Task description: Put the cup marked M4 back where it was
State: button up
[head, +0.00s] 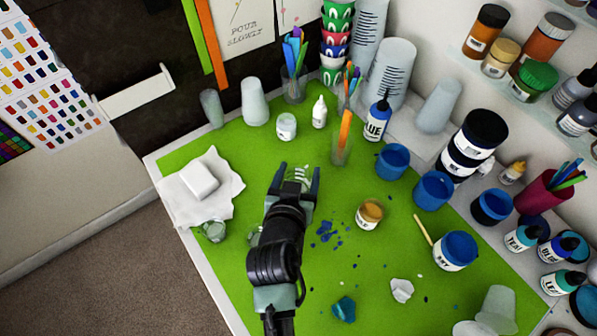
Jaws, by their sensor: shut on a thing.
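My gripper (299,170) is above the green mat (335,270), left of the middle of the work area. It is shut on a small clear cup (300,178), mostly hidden between the fingers. I cannot read a mark M4 on it. Another clear cup (214,231) stands at the mat's left edge, beside a white cloth. A further clear piece (256,234) shows partly behind my arm. Blue cups (392,161) and (433,190) stand on the right, with no M4 mark legible.
A white block (199,181) lies on the cloth (228,190). A blue-labelled bottle (376,121), a stick holder (341,151) and a small jar (369,214) stand nearby. Blue flakes (326,232) are scattered right of my arm. Some mat is clear lower down.

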jog(key=shift+f, duration=0.25)
jog(key=o, duration=1.4)
jog(key=shift+r, duration=0.15)
